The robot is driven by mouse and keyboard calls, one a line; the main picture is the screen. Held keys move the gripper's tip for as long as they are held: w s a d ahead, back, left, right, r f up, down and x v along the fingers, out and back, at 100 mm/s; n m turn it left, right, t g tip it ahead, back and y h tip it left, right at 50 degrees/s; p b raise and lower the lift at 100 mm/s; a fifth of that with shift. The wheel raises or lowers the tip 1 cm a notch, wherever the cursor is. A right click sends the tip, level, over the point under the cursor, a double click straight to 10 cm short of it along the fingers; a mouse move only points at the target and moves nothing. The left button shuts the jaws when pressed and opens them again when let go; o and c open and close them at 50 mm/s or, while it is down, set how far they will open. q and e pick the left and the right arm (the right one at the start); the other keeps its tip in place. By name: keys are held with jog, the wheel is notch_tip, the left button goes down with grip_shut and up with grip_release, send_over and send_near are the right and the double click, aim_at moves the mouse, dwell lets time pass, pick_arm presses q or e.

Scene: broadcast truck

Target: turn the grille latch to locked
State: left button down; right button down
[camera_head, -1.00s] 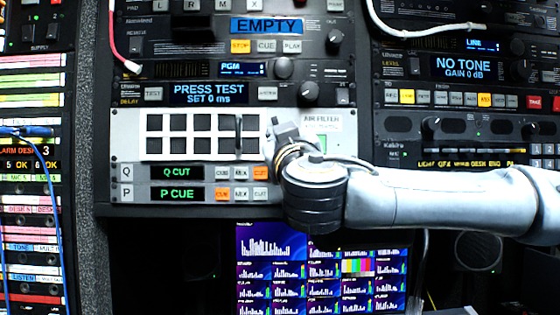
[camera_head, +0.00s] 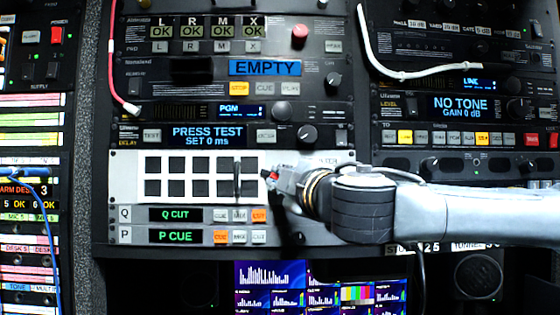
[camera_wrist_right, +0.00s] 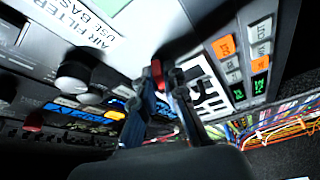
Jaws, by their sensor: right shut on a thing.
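The air filter grille (camera_head: 200,201) is a white panel with two rows of black square openings in the head view. A dark upright bar stands near its right end. A small red piece, which looks like the latch (camera_head: 271,175), is at the grille's right edge; it also shows in the right wrist view (camera_wrist_right: 157,70). My right gripper (camera_head: 274,179) reaches it from the right and is shut on it. In the wrist view its dark fingers (camera_wrist_right: 163,84) close around the red piece. The latch's exact angle is hard to tell. My left gripper is not in view.
The PRESS TEST unit (camera_head: 208,136) with knobs lies above. The AIR FILTER label (camera_wrist_right: 85,22) is beside the latch in the wrist view.

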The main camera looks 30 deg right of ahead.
jog(key=shift+n+g+y+p, duration=0.3)
jog(key=shift+n+g+p, duration=0.4)
jog(key=shift+n+p, duration=1.45)
jog(key=c, duration=1.8)
grip_release()
jog(key=shift+o, duration=0.4)
jog(key=s+a, duration=0.2)
jog(key=s, duration=1)
